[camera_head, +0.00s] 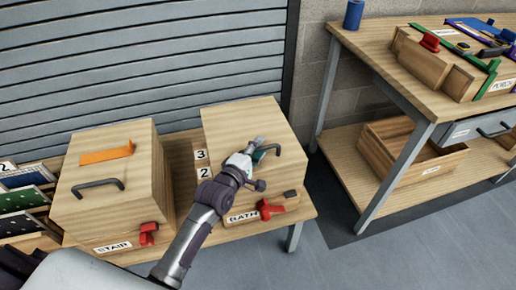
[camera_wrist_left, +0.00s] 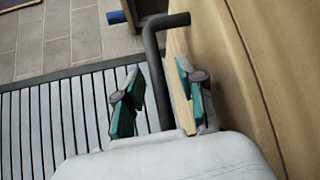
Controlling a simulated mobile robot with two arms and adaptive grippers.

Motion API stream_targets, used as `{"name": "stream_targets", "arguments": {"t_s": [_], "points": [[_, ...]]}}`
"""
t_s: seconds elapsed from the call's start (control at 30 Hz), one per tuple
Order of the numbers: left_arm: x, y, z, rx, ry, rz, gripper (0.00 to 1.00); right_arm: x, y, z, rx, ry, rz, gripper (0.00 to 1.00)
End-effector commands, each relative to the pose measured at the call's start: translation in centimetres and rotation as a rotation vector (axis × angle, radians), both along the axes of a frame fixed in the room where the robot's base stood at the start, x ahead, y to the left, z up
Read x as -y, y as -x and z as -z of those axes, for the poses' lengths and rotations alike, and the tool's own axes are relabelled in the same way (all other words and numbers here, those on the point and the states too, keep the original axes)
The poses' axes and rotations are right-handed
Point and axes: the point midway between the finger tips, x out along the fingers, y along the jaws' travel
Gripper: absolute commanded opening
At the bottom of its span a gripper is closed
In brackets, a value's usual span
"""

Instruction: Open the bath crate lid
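The bath crate is a pale wooden box with a "BATH" label (camera_head: 243,217) on its front. Its lid (camera_head: 245,118) looks closed. A red latch (camera_head: 268,208) sits on the front, right of the label. The lid's dark bar handle (camera_head: 272,148) is partly hidden by my left gripper (camera_head: 261,148). In the left wrist view, the handle (camera_wrist_left: 154,75) runs between the two green-padded fingers of the left gripper (camera_wrist_left: 158,98). The fingers are apart, with visible gaps beside the bar. My right gripper is not in view.
A stair crate (camera_head: 100,190) with its own handle and red latch stands to the left. Both crates rest on a low wooden bench (camera_head: 300,212). A workbench (camera_head: 385,50) with trays stands at the right. A grey shutter is behind; open floor lies in front.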

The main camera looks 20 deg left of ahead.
Motion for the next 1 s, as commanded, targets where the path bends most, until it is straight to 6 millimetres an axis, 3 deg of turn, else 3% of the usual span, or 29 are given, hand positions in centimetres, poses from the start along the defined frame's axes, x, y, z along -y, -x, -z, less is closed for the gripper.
{"name": "stream_targets", "arguments": {"t_s": [0.07,0.3,0.7,1.0], "points": [[0.0,0.0,0.0,0.0,0.0,0.0,0.39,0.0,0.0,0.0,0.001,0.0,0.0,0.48],[0.0,0.0,0.0,0.0,0.0,0.0,0.01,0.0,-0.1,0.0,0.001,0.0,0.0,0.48],[0.0,0.0,-0.1,-0.001,0.0,0.0,0.0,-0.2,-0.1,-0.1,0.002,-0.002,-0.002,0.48],[-0.6,-0.8,-1.6,-0.026,0.019,-0.002,0.0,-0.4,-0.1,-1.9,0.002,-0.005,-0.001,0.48]]}}
